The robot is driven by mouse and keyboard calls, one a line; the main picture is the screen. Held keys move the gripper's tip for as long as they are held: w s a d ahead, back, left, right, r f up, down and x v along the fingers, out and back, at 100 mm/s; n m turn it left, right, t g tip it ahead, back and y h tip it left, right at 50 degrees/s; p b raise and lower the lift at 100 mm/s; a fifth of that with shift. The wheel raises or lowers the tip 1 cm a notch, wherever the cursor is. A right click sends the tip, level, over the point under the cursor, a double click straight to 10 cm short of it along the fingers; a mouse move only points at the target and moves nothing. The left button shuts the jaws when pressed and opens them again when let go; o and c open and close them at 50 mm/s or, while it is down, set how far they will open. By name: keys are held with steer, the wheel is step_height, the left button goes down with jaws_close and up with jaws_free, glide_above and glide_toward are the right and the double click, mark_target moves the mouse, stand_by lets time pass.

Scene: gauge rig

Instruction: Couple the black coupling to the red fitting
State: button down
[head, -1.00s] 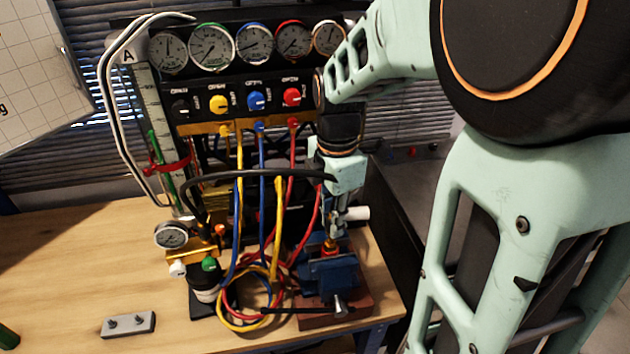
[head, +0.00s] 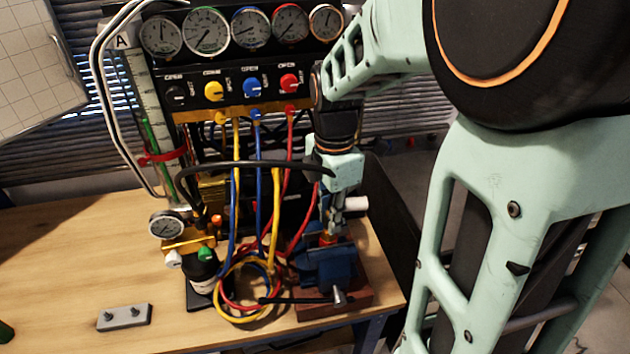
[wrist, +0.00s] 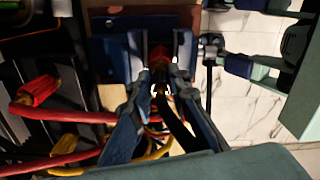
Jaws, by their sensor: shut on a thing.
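The red fitting (wrist: 158,54) stands in the jaws of a blue vise (head: 325,266). In the head view only a small orange-red part of the fitting (head: 328,240) shows, just below my fingers. My gripper (head: 333,222) points down above the vise and is shut on the black coupling (wrist: 160,76). In the wrist view the coupling is between my fingertips, in line with the red fitting. The fingers hide most of it, and I cannot tell whether coupling and fitting touch. A black hose (head: 250,167) arcs from the left towards my gripper.
Yellow, blue and red hoses hang from the gauge panel (head: 240,92) and coil (head: 243,290) left of the vise. A small gauge (head: 166,226) stands further left. A grey block (head: 124,317) lies on the wooden bench (head: 80,265), which is otherwise clear at left.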

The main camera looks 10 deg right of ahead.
steer(key=shift+f, duration=0.15)
stand_by(0.5)
steer(key=c, duration=1.4)
jaws_free()
steer(key=shift+c, duration=0.2)
